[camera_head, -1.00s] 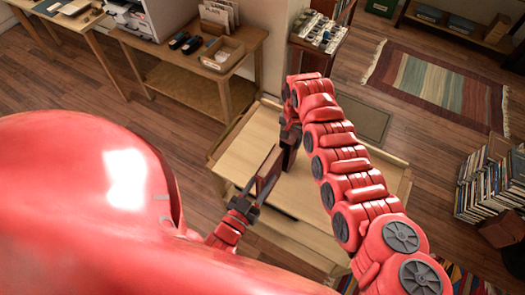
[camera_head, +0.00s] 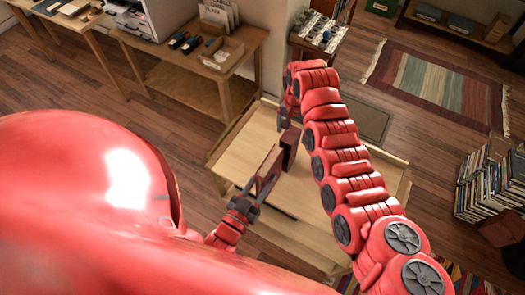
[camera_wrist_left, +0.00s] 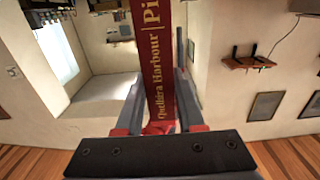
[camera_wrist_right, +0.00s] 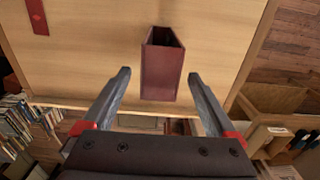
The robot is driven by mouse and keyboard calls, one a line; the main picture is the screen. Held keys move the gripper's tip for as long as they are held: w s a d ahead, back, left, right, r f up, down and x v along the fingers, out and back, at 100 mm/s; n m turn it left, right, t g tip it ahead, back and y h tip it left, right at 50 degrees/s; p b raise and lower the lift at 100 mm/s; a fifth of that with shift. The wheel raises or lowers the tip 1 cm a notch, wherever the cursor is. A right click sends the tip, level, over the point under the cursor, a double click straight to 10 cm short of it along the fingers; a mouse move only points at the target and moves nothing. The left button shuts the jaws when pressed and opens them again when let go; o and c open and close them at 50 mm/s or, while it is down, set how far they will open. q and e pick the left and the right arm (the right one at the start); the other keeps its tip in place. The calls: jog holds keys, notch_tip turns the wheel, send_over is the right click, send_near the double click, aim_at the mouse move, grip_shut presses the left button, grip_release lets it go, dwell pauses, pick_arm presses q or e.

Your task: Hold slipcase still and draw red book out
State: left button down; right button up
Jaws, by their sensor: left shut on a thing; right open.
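The red book (camera_head: 268,170) is held in my left gripper (camera_head: 252,192), which is shut on it. In the left wrist view the book (camera_wrist_left: 157,60) shows gold spine lettering, and its far end runs out of the frame. The dark maroon slipcase (camera_head: 290,147) stands on the table just beyond the book. In the right wrist view the slipcase (camera_wrist_right: 160,75) has a dark, empty-looking opening and is apart from the fingers. My right gripper (camera_wrist_right: 160,75) is open, its fingers short of the slipcase; in the head view its arm partly hides this area.
The pale wooden table (camera_head: 238,142) has bare room around the slipcase. A small flat red piece (camera_wrist_right: 37,17) shows at the right wrist view's upper left. A side desk with a cardboard box (camera_head: 222,53) stands behind. Book stacks (camera_head: 488,188) stand on the floor at right.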

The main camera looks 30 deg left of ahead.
notch_tip(320, 180, up, 8)
jog(key=shift+f, duration=0.1)
pick_arm(q)
jog(key=shift+r, duration=0.15)
notch_tip(320, 180, up, 6)
jog(key=p, duration=0.6)
pick_arm(e)
notch_tip(320, 180, up, 6)
jog(key=shift+f, duration=0.1)
